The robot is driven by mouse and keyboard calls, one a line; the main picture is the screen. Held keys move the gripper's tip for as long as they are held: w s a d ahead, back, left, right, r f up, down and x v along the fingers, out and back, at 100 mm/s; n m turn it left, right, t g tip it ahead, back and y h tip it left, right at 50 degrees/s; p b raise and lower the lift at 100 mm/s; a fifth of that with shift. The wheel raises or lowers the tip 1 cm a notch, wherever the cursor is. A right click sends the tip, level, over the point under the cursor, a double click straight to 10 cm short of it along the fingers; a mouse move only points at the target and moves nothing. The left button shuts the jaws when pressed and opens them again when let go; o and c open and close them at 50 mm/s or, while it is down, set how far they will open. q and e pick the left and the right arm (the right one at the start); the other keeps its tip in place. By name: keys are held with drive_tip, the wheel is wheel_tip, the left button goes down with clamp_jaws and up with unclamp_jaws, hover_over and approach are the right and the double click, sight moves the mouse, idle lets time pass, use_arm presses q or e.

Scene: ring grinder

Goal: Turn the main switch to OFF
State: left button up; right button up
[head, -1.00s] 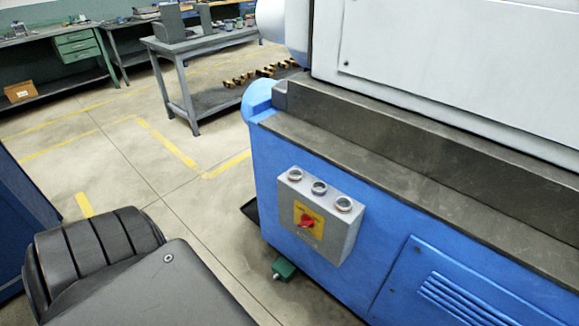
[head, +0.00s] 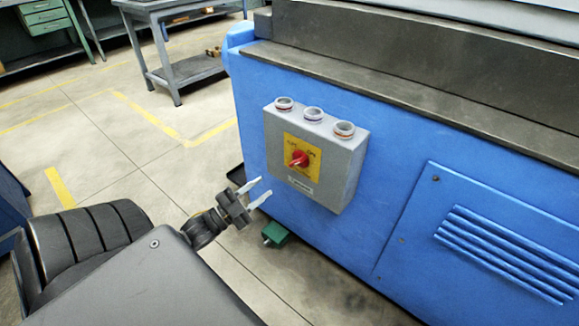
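The main switch is a red rotary knob (head: 299,159) on a yellow plate (head: 288,145). It sits on the front of a grey switch box (head: 342,165) fixed to the blue machine. The knob's exact setting is too small to read. My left gripper (head: 262,192) is below and left of the box, apart from the knob. Its two light fingers are spread, with nothing between them. My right gripper is not in view.
The blue machine (head: 400,130) fills the right side, with a louvred panel (head: 505,250). A green pedal-like object (head: 275,235) lies on the floor by its base. A grey table (head: 185,70) stands behind.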

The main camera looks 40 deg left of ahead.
sight(294, 164)
use_arm(q)
drive_tip(key=x, duration=1)
drive_tip(key=shift+w+d+r, duration=0.1)
drive_tip(key=shift+w+r, duration=0.2)
drive_tip(key=shift+r, duration=0.05)
clamp_jaws()
